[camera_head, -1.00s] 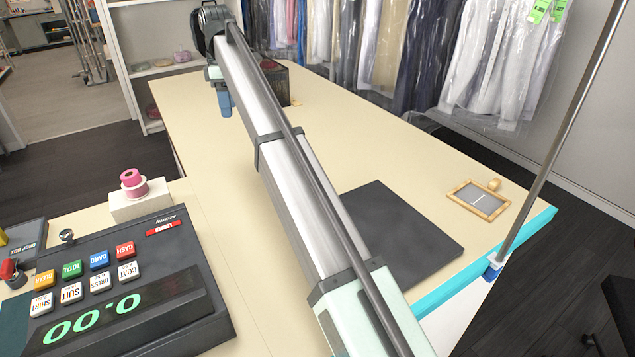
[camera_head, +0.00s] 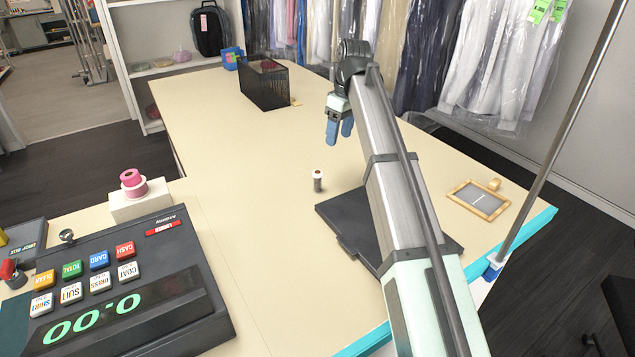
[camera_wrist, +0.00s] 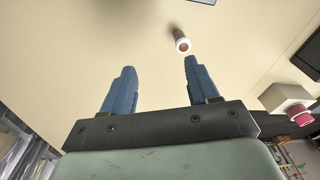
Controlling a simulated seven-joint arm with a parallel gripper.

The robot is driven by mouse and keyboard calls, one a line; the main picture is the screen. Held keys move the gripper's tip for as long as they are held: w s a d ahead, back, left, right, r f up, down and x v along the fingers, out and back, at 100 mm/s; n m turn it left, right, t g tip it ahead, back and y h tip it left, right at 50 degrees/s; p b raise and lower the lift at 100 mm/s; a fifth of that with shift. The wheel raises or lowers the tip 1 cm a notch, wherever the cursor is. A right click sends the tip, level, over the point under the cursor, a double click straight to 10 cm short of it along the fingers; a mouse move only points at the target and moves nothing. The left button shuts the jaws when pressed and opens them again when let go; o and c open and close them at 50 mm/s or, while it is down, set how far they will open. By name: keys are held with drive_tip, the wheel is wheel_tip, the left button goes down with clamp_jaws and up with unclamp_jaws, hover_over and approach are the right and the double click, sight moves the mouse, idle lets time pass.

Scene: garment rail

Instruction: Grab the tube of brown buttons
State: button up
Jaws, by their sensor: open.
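The tube of brown buttons (camera_head: 317,181) stands upright on the cream counter, just left of the dark mat. It is a small clear-grey cylinder with a pale cap and a reddish-brown top. In the wrist view the tube (camera_wrist: 181,40) is beyond the fingertips, nearer the right finger. My gripper (camera_head: 340,125) is open and empty, with blue fingers pointing down above the counter, behind the tube in the head view. In the wrist view my gripper (camera_wrist: 160,62) has its two fingers wide apart with nothing between them.
The dark mat (camera_head: 340,222) lies right of the tube under my arm. A black mesh basket (camera_head: 264,86) stands at the back. The cash register (camera_head: 125,290) and a white box (camera_head: 140,203) with pink rolls are at left. A wooden frame (camera_head: 478,200) lies at right. Open counter surrounds the tube.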

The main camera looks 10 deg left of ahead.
sight(319, 172)
drive_tip(key=s+f+m+t+y, duration=0.1)
drive_tip(key=s+m, duration=0.2)
drive_tip(key=m, duration=0.8)
drive_tip(key=s+f+m+y, duration=0.1)
drive_tip(key=s+f+m, duration=0.1)
drive_tip(key=m, duration=0.8)
drive_tip(key=w+a+f+m, duration=0.1)
drive_tip(key=a+f+m, duration=0.1)
drive_tip(key=f+m, duration=0.2)
drive_tip(key=a+f+m, duration=0.2)
drive_tip(key=f+m, duration=0.2)
drive_tip(key=m, duration=0.1)
drive_tip(key=w+a+f+m, duration=0.1)
drive_tip(key=a+f+m, duration=0.1)
drive_tip(key=m, duration=0.3)
drive_tip(key=shift+w+f+t+y, duration=0.15)
drive_tip(key=shift+f+y, duration=0.05)
drive_tip(key=shift+f, duration=0.25)
drive_tip(key=shift+w+f+t+y, duration=0.15)
drive_tip(key=shift+f+y, duration=0.05)
drive_tip(key=shift+f, duration=0.25)
